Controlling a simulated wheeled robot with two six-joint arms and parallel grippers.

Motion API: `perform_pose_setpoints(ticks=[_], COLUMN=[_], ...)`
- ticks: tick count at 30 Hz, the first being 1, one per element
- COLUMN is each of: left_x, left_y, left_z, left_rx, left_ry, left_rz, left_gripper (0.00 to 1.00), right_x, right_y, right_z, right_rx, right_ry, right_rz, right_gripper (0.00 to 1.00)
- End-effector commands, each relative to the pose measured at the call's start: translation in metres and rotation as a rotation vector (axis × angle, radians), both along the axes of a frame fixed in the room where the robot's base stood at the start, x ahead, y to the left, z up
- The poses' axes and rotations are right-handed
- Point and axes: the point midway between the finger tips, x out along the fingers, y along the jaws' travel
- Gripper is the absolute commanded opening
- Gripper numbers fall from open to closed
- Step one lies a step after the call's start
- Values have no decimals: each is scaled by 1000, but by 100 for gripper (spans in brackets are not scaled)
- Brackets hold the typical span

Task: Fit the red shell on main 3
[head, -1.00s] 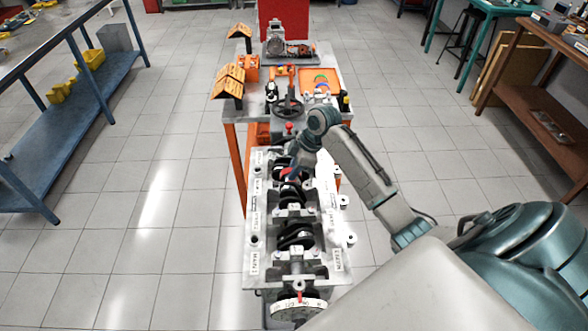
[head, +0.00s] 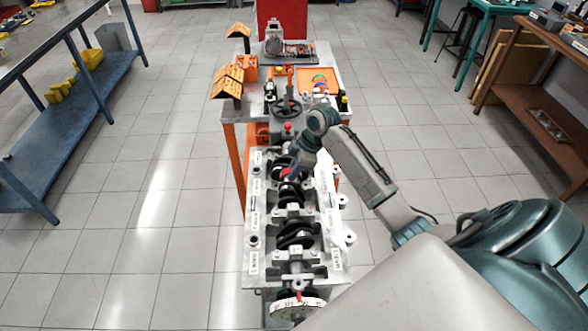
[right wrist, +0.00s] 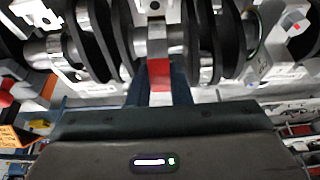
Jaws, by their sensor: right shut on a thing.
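The engine block (head: 254,240) stands in front of the orange-legged table, with the crankshaft (head: 294,236) lying along its middle and label tags on both sides. My right gripper (head: 290,173) is over the far half of the block, shut on the red shell (head: 287,171). In the right wrist view, the red shell (right wrist: 159,72) sits between the blue fingers (right wrist: 160,88), close to a crankshaft journal (right wrist: 155,38). I cannot tell whether it touches the journal. The label at this bearing is not readable. My left gripper is not in view.
A degree wheel (head: 297,307) is at the near end of the block. Behind the block, the table carries a handwheel (head: 286,108), an orange tray (head: 318,82) and small orange-roofed stands (head: 229,80). Open tiled floor lies to the left.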

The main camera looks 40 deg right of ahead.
Motion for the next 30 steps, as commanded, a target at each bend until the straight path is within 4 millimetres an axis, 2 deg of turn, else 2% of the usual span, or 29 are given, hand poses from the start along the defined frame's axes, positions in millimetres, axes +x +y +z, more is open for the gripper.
perform_pose_setpoints(ticks=[30], left_x=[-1], left_y=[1], left_z=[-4], left_rx=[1], left_ry=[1], left_rz=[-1], left_gripper=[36], right_x=[0], right_y=[0], right_z=[-12], right_rx=[0], right_ry=[0], right_rz=[0], right_gripper=[0])
